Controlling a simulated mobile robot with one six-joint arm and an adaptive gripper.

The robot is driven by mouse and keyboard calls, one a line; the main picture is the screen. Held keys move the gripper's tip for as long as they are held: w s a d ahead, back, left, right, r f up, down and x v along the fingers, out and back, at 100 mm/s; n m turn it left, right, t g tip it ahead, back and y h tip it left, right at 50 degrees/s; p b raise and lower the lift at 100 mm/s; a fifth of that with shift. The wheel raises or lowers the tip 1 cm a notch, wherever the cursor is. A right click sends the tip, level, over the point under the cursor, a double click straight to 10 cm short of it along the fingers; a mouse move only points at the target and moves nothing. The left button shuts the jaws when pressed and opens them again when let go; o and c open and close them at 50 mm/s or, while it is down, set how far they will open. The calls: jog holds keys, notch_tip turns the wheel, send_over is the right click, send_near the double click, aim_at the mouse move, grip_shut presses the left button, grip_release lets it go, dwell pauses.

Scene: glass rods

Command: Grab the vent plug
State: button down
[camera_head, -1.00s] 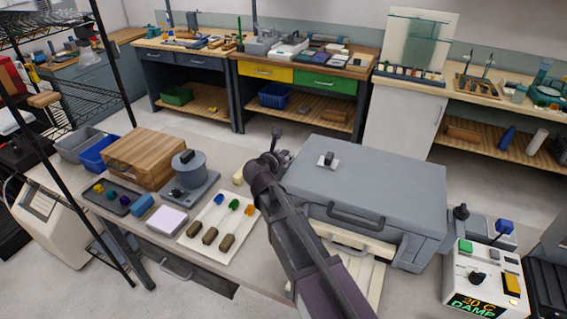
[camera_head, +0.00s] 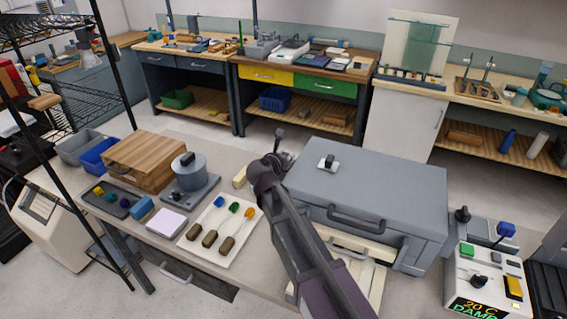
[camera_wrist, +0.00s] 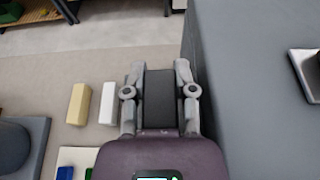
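A small dark upright plug (camera_head: 328,162), which looks like the vent plug, stands on a light plate on top of the large grey case. In the wrist view only part of the light plate (camera_wrist: 307,72) shows at the right edge; the plug itself is out of that picture. My gripper (camera_head: 279,148) is over the bench, just left of the case and apart from the plug. In the wrist view my gripper (camera_wrist: 158,70) has its two fingers spread. A dark block shows between them, seemingly part of the gripper, and I see nothing held.
The grey case (camera_head: 390,190) has a front handle. A yellowish block (camera_wrist: 78,103) and white block (camera_wrist: 108,103) lie beside my gripper.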

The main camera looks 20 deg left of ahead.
aim_at(285, 153)
jog(key=shift+r, duration=0.15)
notch_tip(285, 153, up, 10)
jog(key=p, duration=1)
dwell(0.3)
jog(key=shift+f, duration=0.2)
dwell(0.4)
